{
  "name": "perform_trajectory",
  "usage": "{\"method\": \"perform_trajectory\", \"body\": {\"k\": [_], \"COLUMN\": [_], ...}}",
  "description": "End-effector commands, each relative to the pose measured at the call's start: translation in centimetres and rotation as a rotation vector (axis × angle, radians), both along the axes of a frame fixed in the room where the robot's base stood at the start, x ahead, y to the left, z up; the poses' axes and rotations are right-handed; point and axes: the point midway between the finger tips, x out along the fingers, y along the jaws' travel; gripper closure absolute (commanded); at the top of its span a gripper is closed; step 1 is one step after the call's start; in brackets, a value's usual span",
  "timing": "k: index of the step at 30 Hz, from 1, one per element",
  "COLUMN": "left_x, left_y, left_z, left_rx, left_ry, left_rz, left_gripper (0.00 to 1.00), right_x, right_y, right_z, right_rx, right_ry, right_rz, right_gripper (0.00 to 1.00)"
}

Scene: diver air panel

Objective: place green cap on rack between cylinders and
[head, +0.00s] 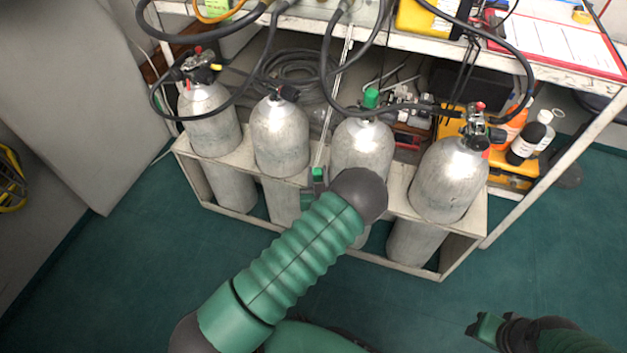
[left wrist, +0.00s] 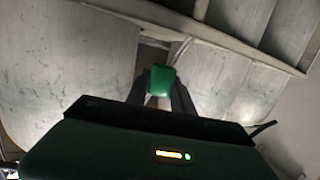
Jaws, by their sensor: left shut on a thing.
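A small green cap (head: 318,174) is between the fingers of my left gripper (head: 314,187), in front of the gap between the second and third cylinders. In the left wrist view the cap (left wrist: 160,80) shows upright between the two dark fingertips (left wrist: 160,92), which are shut on it. The pale rack (head: 250,160) holds several grey cylinders, among them the second (head: 281,140) and the third (head: 361,148). My forearm hides the lower part of the third cylinder. I cannot tell whether the cap touches the rack. My right gripper (head: 487,327) is low at the right, away from the rack.
The third cylinder has a green top (head: 371,97). The first (head: 208,118) and last (head: 450,178) cylinders carry valves with black hoses. A white bench (head: 460,48) stands above and behind, with bottles (head: 527,142) below it.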

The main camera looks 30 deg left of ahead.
Motion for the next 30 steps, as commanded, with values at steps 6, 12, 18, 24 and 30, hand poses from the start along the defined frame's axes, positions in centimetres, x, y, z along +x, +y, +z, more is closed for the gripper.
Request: {"method": "perform_trajectory", "body": {"k": [6,12,18,24,30], "left_x": [1.5,1.5,1.4,1.4,1.4], "left_y": [2.6,2.4,2.3,2.3,2.4], "left_z": [-0.5,-4.1,-3.8,-4.1,-4.1], "left_rx": [-0.002,-0.002,-0.003,-0.002,-0.002], "left_ry": [-0.003,0.000,0.000,0.000,0.000], "left_rz": [0.003,-0.001,0.000,0.000,0.000], "left_gripper": [1.00,1.00,1.00,0.65,0.50], "right_x": [0.0,0.0,0.0,0.0,0.0], "right_y": [0.0,0.0,0.0,0.0,0.0], "right_z": [-1.2,-3.7,-3.3,-3.5,-3.5], "right_rx": [0.000,0.000,0.000,0.000,0.000], "right_ry": [0.000,0.001,0.000,0.000,0.000], "right_rz": [0.000,0.001,0.000,0.000,0.000], "right_gripper": [0.64,0.64,0.64,0.64,0.64]}}
